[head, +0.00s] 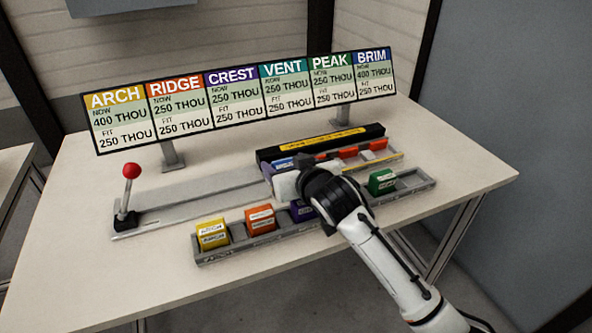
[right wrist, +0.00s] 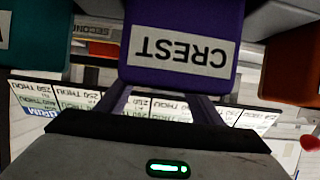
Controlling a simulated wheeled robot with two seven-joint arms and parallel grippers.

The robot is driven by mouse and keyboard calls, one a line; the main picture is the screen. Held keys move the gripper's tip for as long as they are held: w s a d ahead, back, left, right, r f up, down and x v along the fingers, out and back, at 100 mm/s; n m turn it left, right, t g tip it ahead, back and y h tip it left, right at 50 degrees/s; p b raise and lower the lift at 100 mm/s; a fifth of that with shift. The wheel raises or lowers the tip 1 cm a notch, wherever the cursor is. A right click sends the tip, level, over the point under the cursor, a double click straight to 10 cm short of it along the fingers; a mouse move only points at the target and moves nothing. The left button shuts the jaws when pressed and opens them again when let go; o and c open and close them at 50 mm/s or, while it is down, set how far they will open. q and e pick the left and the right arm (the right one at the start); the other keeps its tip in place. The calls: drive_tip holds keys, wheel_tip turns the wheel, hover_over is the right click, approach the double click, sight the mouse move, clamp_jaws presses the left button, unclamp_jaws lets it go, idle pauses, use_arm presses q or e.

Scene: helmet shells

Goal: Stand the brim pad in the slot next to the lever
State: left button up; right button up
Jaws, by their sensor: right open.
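A small blue piece (head: 284,163), which may be the brim pad, shows at the left end of the rear row, partly hidden; I cannot read a name on it. The lever (head: 131,172) with a red knob stands upright at the left, at the end of a long grey track (head: 195,200). My right gripper (head: 318,182) is open above the middle of the front rack. In the right wrist view, a purple pad marked CREST (right wrist: 182,45) is right in front of the fingers; I cannot tell whether they straddle it. My left gripper is not in view.
The front rack (head: 290,237) holds yellow (head: 212,234), orange (head: 260,219), purple and green (head: 381,182) pads; its right end looks empty. Behind are a black bar (head: 320,142) and small orange pieces (head: 348,152). A sign board (head: 245,98) stands at the back.

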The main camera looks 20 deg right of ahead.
drive_tip(key=p+v, duration=0.1)
drive_tip(key=v, duration=0.9)
drive_tip(key=shift+s+d+r, duration=0.1)
drive_tip(key=shift+s+r, duration=0.1)
drive_tip(key=shift+s, duration=0.1)
